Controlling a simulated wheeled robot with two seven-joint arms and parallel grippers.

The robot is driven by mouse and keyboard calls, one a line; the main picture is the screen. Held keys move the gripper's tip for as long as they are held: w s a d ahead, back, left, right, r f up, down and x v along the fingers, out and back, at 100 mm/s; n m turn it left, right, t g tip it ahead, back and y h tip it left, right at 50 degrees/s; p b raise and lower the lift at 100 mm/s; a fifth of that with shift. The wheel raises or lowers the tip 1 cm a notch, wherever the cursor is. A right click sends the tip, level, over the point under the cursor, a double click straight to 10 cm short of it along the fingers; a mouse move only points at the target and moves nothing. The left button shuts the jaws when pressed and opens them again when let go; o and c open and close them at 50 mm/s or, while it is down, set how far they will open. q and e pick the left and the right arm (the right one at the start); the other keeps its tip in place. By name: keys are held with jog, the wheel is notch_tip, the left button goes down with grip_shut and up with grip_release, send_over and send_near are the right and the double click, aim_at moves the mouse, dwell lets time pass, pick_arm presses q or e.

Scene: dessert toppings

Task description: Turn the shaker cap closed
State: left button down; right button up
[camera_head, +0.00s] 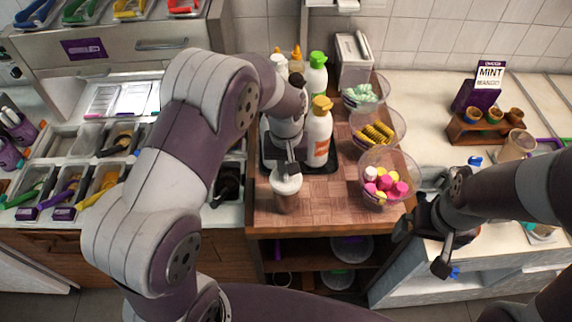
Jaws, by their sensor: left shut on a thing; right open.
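A shaker (286,199) with a brown, see-through body stands upright near the front edge of the wooden counter. Its white cap (287,178) is on top. My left gripper (286,170) reaches down from above and is shut on the shaker's cap; its fingers hide part of the cap. I cannot tell how far the cap is turned. My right gripper (420,250) is open and empty, in front of and to the right of the wooden counter.
Squeeze bottles, one a white bottle with a yellow cap (319,135), stand on a dark tray just behind the shaker. Glass bowls, one with pink and yellow sweets (388,180), line the counter's right side. Topping bins (60,190) lie left. Bare wood (335,205) shows right of the shaker.

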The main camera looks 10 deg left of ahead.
pick_arm(q)
jog(key=c, duration=1.2)
grip_release()
jog(key=shift+o, duration=0.2)
jog(key=shift+r, duration=0.1)
notch_tip(320, 180, up, 6)
jog(key=shift+w+r+b, duration=0.1)
jog(key=shift+r+b, duration=0.05)
jog(key=shift+b, duration=0.85)
notch_tip(320, 180, up, 6)
jog(key=p, duration=0.3)
jog(key=shift+r+p, duration=0.15)
jog(key=shift+p, duration=0.15)
